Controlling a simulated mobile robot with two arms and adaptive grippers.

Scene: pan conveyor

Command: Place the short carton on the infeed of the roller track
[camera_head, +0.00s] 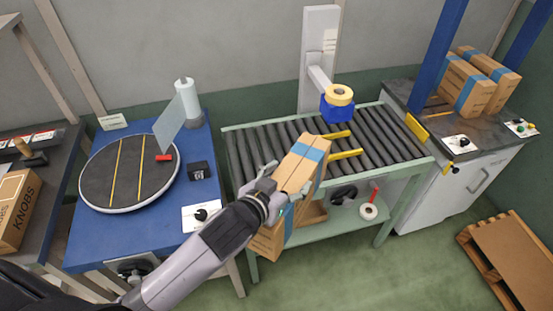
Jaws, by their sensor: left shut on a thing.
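A cardboard carton (301,166) with a blue tape band is held by my left gripper (265,180), which is shut on its left side. The carton is tilted in the view and overlaps the near left edge of the roller track (270,146). I cannot tell whether it touches the rollers. The gripper's arm comes in from the bottom left and hides part of the carton. Bare rollers show behind and to the right of the carton. My right gripper is not in view.
Yellow bars (346,154) lie across the rollers right of the carton, near a blue tape head (338,108). A blue table with a round turntable (128,172) stands left. Taped cartons (466,85) sit on the right counter. A pallet (515,262) lies at lower right.

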